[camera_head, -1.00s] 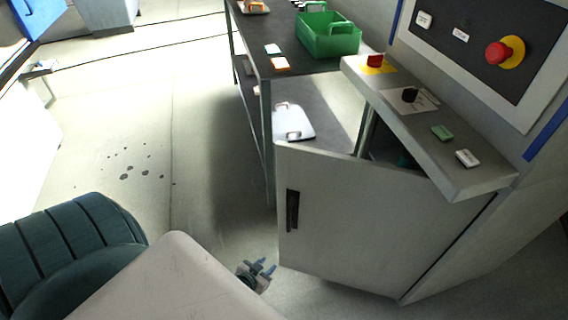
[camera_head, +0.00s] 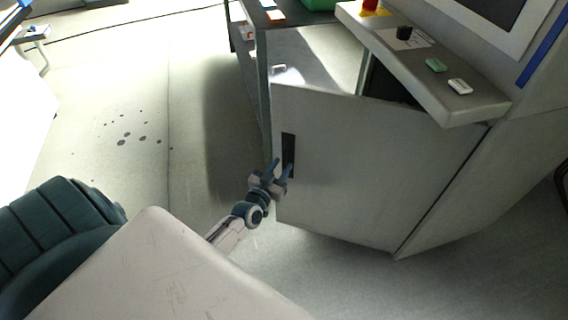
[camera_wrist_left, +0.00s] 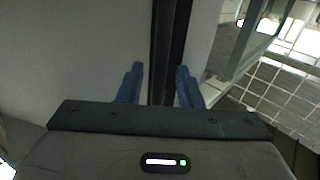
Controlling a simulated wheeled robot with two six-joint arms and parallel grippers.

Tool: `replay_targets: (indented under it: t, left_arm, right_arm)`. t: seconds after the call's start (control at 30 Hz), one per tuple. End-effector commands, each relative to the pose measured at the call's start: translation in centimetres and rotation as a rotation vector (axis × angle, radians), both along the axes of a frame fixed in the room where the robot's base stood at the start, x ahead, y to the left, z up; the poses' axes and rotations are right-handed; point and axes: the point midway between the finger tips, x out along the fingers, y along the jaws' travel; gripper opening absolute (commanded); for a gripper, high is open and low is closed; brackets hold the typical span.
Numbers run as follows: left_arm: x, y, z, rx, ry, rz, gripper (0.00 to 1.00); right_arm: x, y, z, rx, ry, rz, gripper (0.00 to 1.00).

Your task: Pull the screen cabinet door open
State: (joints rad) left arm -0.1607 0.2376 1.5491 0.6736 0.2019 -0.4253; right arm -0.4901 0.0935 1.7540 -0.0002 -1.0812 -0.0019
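The screen cabinet door (camera_head: 355,170) is a light grey panel standing ajar, with a dark gap at its top beneath the control ledge. Its dark upright handle (camera_head: 287,150) is near the door's left edge. My left gripper (camera_head: 281,168) is at the lower part of the handle. In the left wrist view, the two blue fingers (camera_wrist_left: 158,85) are apart, with the dark handle bar (camera_wrist_left: 168,40) running between them; contact is not clear. The handle's lower end is hidden by the gripper. My right gripper is not in view.
The control ledge (camera_head: 478,104) with buttons juts out above the door. A dark-topped bench (camera_head: 272,22) with a green bin (camera_head: 318,4) stands behind the door. The floor (camera_head: 190,120) left of the door is clear.

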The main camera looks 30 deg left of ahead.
Motion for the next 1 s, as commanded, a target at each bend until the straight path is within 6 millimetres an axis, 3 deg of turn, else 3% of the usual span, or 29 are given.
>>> replay_targets:
  t: [0.2,0.53,0.7,1.0]
  left_arm:
    - [2.2,0.2,-0.1,0.0,0.001,0.0,0.32]
    - [2.5,0.2,-0.1,0.0,0.002,0.0,0.32]
    - [2.4,0.2,-0.1,0.0,0.002,0.0,0.0]
    - [2.4,0.1,0.0,0.0,0.002,0.001,0.0]
  right_arm:
    - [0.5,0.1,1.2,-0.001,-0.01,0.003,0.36]
    - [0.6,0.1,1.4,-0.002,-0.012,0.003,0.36]
    - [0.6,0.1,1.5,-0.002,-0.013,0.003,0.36]
    - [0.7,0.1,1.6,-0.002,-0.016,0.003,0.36]
